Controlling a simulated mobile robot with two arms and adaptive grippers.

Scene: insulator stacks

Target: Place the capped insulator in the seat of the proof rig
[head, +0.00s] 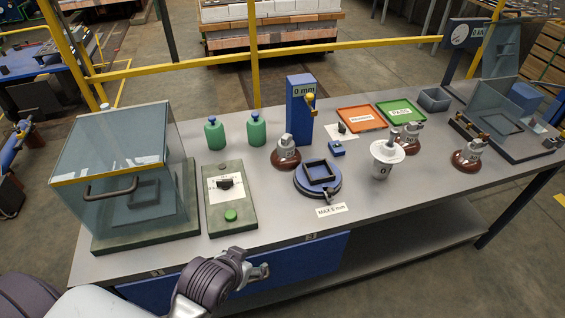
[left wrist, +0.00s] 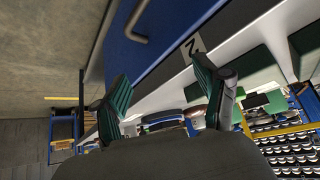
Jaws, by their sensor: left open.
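Several brown insulators with grey metal caps stand on the table: one left of centre (head: 287,158), one behind the white piece (head: 408,142) and one at the right (head: 467,159). A white insulator-like piece (head: 383,157) marked 0 stands between them. I cannot tell which one the task means. A grey-green rig with a 0 kN dial (head: 460,34) stands at the far right; its low bed (head: 515,143) has a square frame. My left gripper (head: 262,271) is open and empty before the table's front edge; its spread fingers show in the left wrist view (left wrist: 168,92). My right gripper is out of view.
A glass case (head: 120,170) fills the left end. Green bottles (head: 215,136), an orange tray (head: 361,119) and a green PASS tray (head: 400,110) stand behind.

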